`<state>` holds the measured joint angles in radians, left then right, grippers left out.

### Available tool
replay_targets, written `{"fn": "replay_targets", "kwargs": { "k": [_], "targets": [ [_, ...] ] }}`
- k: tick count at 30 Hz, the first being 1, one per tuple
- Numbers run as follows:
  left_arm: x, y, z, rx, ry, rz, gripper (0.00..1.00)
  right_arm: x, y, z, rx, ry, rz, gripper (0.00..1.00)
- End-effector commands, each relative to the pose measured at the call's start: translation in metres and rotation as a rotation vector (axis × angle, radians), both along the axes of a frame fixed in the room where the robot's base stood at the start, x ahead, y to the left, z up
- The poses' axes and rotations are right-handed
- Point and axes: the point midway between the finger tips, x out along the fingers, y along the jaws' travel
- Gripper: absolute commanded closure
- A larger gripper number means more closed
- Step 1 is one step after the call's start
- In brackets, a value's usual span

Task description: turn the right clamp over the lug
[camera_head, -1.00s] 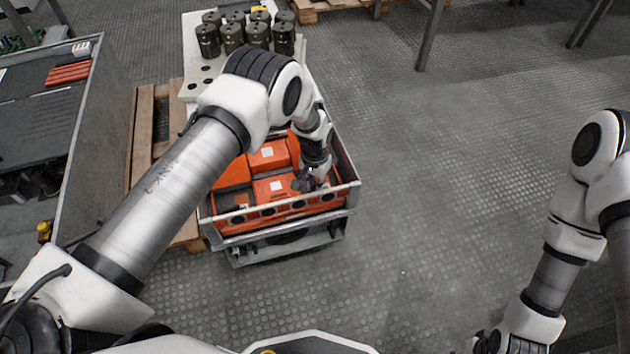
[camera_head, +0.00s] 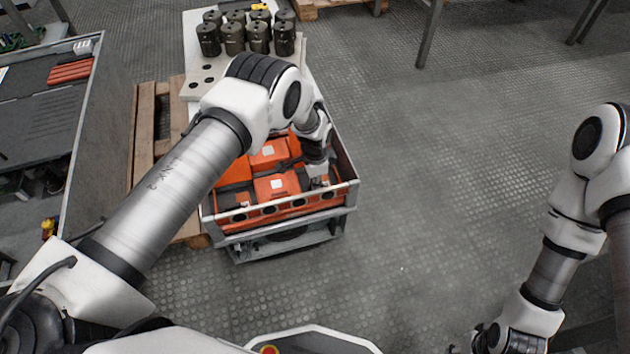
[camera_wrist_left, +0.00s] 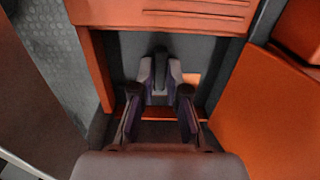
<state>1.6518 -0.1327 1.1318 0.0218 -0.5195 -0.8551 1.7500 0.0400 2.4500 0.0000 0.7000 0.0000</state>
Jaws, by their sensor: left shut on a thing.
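My left gripper (camera_head: 319,182) reaches down at the right front of the open grey crate (camera_head: 352,178) holding orange units (camera_head: 278,186). In the left wrist view its fingers (camera_wrist_left: 160,88) close around a small dark upright piece (camera_wrist_left: 160,68), which looks like the clamp. It stands in a dark recess between orange walls. I cannot make out the lug, which the fingers may hide, and the clamp's exact angle is unclear. In the head view the clamp is too small to tell. My right gripper (camera_head: 490,340) is low at the bottom right, away from the crate, its fingers unclear.
Several dark cylinders (camera_head: 232,38) stand on a pale board behind the crate. A wooden pallet (camera_head: 146,135) lies to its left, and a grey workbench (camera_head: 50,110) stands at far left. The floor right of the crate is clear.

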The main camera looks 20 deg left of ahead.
Motion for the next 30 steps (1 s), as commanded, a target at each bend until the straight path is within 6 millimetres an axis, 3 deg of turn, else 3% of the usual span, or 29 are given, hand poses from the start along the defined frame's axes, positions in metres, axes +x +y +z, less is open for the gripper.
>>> {"fn": "replay_targets", "kwargs": {
  "k": [15, 16, 17, 26, 30],
  "targets": [
    [0.000, 0.000, 0.000, 0.001, -0.001, -0.026, 1.00, 0.000, 0.000, 0.000, 0.000, 0.000, 0.000, 0.60],
    [0.000, 0.000, 0.000, 0.001, -0.001, -0.026, 0.83, 0.000, 0.000, 0.000, 0.000, 0.000, 0.000, 0.60],
    [0.000, 0.000, 0.000, 0.001, -0.001, -0.026, 0.76, 0.000, 0.000, 0.000, 0.000, 0.000, 0.000, 0.60],
    [0.000, 0.000, 0.001, 0.001, -0.001, -0.024, 0.76, 0.000, 0.000, 0.001, 0.000, 0.000, 0.000, 0.60],
    [0.001, 0.000, 0.016, 0.000, -0.002, -0.025, 0.76, 0.000, 0.000, 0.001, 0.000, 0.000, 0.000, 0.60]
  ]
}}
